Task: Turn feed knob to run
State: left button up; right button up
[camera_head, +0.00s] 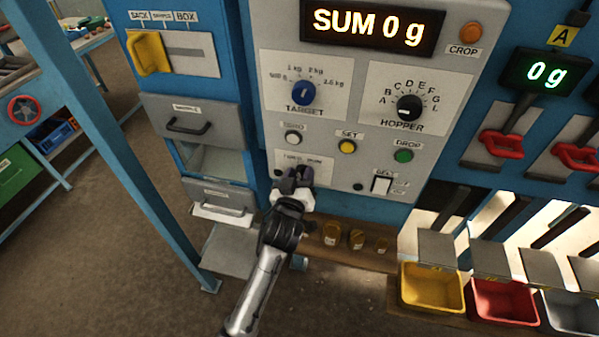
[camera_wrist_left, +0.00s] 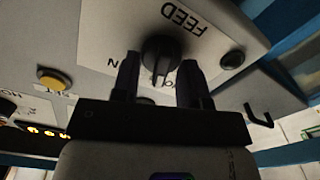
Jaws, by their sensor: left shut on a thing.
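The feed knob (camera_wrist_left: 160,55) is a dark round knob on a light plate marked FEED in the left wrist view, which shows the panel upside down. A pale pointer mark on it points toward the bottom of that picture. My left gripper (camera_wrist_left: 158,82) has one dark finger on each side of the knob and is shut on it. In the head view my left gripper (camera_head: 294,180) is at the lower left of the grey control panel (camera_head: 335,178) and hides the knob. Part of a label ending in N shows beside the left finger. My right gripper is not in view.
Above are the target dial (camera_head: 304,92), the hopper dial (camera_head: 408,106), a yellow SET button (camera_head: 347,147) and a green DROP button (camera_head: 403,155). A white rocker switch (camera_head: 381,185) is to the right. A wooden shelf (camera_head: 340,256) with several small weights is below. A drawer unit (camera_head: 205,125) stands left.

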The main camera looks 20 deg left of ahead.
pick_arm(q)
jog(key=m+p, duration=0.1)
jog(key=m, duration=0.1)
jog(key=shift+d+r+m+p, duration=0.1)
jog(key=shift+r+m+p, duration=0.05)
jog(key=shift+m+p, duration=0.25)
jog(key=m+p, duration=0.1)
jog(key=m, duration=0.1)
jog(key=shift+m, duration=0.4)
jog(key=m+p, duration=0.2)
jog(key=m, duration=0.2)
jog(key=shift+d, duration=0.2)
jog(key=shift+f, duration=0.2)
jog(key=o, duration=0.9)
jog(key=shift+c, duration=0.2)
